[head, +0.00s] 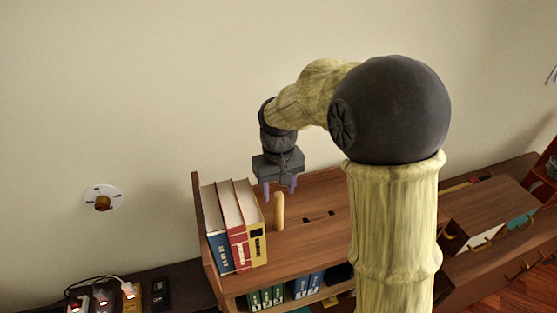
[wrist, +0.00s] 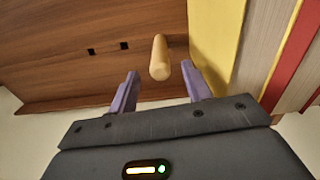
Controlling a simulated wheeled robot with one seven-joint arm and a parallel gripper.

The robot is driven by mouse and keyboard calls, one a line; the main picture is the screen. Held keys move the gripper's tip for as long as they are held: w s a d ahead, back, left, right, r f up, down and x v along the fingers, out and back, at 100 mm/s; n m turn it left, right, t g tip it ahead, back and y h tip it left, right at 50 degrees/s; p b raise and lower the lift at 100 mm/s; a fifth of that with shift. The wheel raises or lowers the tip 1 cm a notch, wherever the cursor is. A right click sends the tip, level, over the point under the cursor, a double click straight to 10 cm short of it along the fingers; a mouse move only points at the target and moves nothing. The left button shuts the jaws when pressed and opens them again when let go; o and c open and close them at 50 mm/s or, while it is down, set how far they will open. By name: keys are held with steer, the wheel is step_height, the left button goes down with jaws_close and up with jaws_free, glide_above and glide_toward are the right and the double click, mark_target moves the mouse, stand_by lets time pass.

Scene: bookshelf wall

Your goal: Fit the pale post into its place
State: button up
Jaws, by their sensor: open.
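The pale post (head: 278,211) stands upright on the brown shelf top (head: 320,240), just right of a row of books. In the wrist view the post (wrist: 160,57) shows with its rounded end towards me. My gripper (head: 280,189) is above the post, pointing down. In the wrist view my gripper (wrist: 159,70) is open, its two purple fingers apart to either side of the post's end, with gaps on both sides. Two small dark square holes (wrist: 108,48) are in the shelf top beside the post. The post's foot is not clear.
Upright books (head: 235,226) stand close beside the post; the yellow one (wrist: 215,40) is near one finger in the wrist view. A round white wall plate (head: 103,201) is at left. Lit devices (head: 103,297) stand lower left. The shelf top right of the post is mostly clear.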

step_height(320, 180, up, 11)
steer(key=b, duration=0.1)
steer(key=shift+f, duration=0.2)
steer(key=shift+f, duration=0.15)
stand_by(0.4)
steer(key=s+d+f+m+t, duration=0.2)
steer(key=s+d+f+m, duration=0.2)
steer(key=s+d+f, duration=0.8)
step_height(320, 180, down, 3)
steer(key=shift+s+d+f+t, duration=0.2)
steer(key=shift+d+t, duration=0.1)
steer(key=shift+d, duration=0.45)
